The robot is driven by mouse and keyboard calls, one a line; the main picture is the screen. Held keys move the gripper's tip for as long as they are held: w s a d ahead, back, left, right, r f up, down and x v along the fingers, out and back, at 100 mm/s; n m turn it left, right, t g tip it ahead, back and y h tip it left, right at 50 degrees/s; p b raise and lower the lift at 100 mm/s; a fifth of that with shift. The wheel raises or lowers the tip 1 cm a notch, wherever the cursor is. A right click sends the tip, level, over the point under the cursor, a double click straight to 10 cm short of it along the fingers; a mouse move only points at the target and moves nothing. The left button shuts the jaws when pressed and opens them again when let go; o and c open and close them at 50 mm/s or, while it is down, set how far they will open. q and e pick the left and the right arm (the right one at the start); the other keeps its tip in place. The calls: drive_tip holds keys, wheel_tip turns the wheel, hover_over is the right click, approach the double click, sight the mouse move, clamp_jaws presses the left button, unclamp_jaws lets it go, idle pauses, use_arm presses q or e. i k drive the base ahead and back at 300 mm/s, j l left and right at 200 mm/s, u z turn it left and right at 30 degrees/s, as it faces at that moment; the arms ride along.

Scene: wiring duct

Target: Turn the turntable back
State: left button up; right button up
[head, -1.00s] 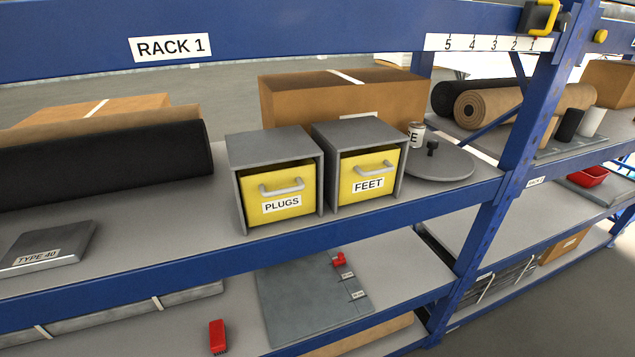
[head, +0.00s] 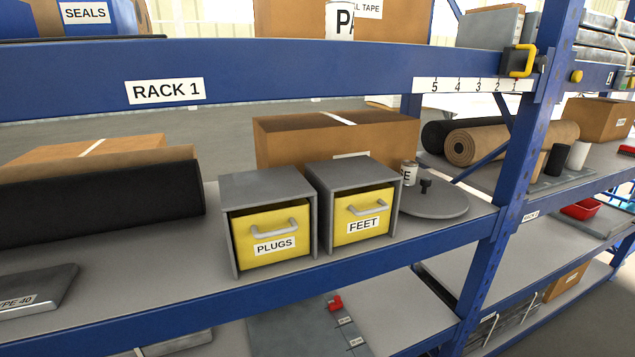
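The turntable (head: 436,203) is a flat grey disc at the right end of the middle shelf, beside the FEET drawer box. A small black knob (head: 426,187) stands up from it. A white can (head: 409,172) with a partly hidden label ending in E stands at its back left. The drawer box hides the turntable's left edge. Neither of my grippers shows in the head view.
Two grey boxes hold yellow drawers, PLUGS (head: 272,235) and FEET (head: 361,215), both shut. The blue rack upright (head: 511,170) stands just right of the turntable. A blue beam (head: 300,67) crosses above. A cardboard box (head: 290,143) stands behind the drawers.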

sight(430, 198)
drive_tip(key=i+l, duration=0.15)
drive_tip(key=l, duration=0.15)
drive_tip(key=i+l, duration=0.1)
drive_tip(key=l, duration=0.25)
drive_tip(key=i+l, duration=0.15)
drive_tip(key=l, duration=0.15)
drive_tip(key=i+l, duration=0.1)
drive_tip(key=l, duration=0.25)
